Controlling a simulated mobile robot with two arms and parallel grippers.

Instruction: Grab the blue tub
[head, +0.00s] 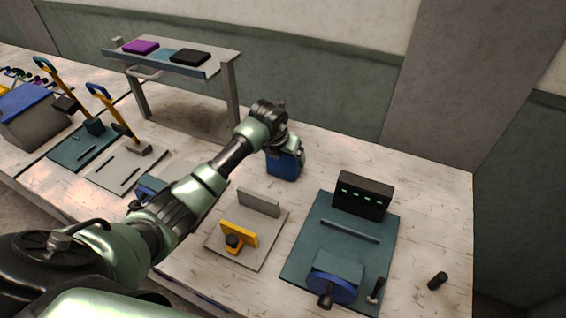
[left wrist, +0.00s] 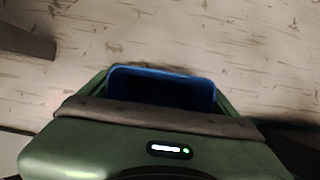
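The blue tub (head: 284,167) stands on the white worktop near the middle of the head view, directly under my left gripper (head: 286,147). The gripper covers its upper part. In the left wrist view the tub (left wrist: 162,73) shows as a blue rim around a dark inside. Green parts of my gripper (left wrist: 160,85) lie close along both its sides. The frames do not show whether the fingers press on the tub or stand just apart from it. My right gripper is in neither view.
A raised shelf (head: 215,58) stands behind left. Lever tools (head: 120,128) stand left. A black peg (head: 437,281) stands front right.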

